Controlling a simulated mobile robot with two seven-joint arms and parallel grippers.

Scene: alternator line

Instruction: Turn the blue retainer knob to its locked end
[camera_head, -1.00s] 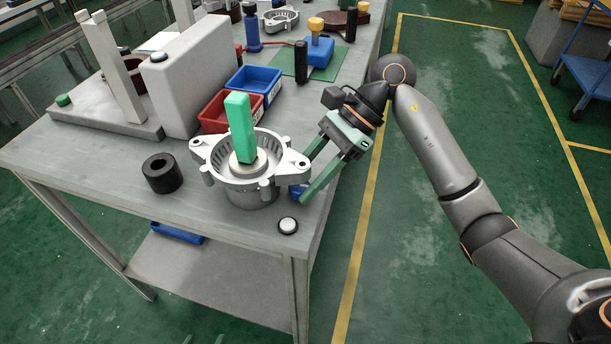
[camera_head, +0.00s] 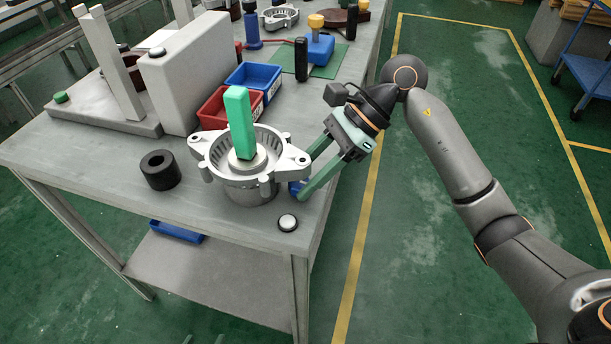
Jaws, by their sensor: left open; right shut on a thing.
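The blue retainer knob (camera_head: 295,188) shows low on the right side of the silver alternator housing (camera_head: 228,178), partly hidden by the housing's ear and a finger. My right gripper (camera_head: 306,178) has its green fingers at that side, one above and one below, and is shut on the knob. How far the knob is turned cannot be told. The housing stands on the grey bench (camera_head: 95,165) with a green upright block (camera_head: 240,122) in its middle. My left gripper is not in view.
A black ring (camera_head: 160,170) lies left of the housing. A red bin (camera_head: 218,112) and a blue bin (camera_head: 254,78) stand behind it. A round white-topped button (camera_head: 287,222) is near the bench's front corner.

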